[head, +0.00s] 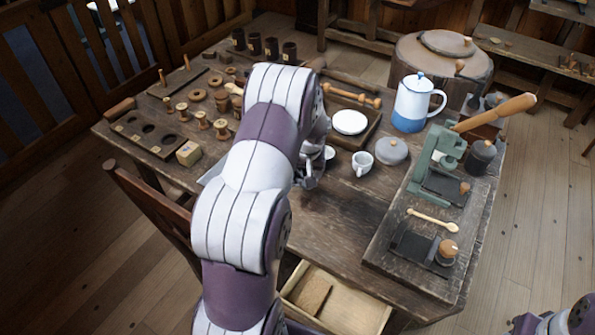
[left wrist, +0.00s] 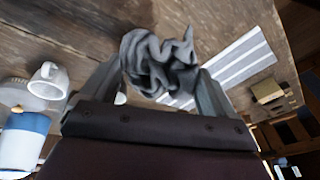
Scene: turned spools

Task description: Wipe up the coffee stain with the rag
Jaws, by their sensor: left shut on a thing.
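My left gripper (head: 312,182) hangs over the middle of the wooden table, beside the white cup (head: 362,163). In the left wrist view it is shut on a crumpled grey rag (left wrist: 160,62), bunched between the two fingers. In the head view my arm hides the rag. My right gripper is out of view; only a bit of my right arm shows at the bottom right corner.
A blue and white pot (head: 412,104), a round grey lid (head: 392,151) and a green machine (head: 437,160) stand right of the gripper. A striped cloth (left wrist: 235,65) lies on the table. An open drawer (head: 340,305) juts out in front. Bare table (head: 335,225) lies near the front.

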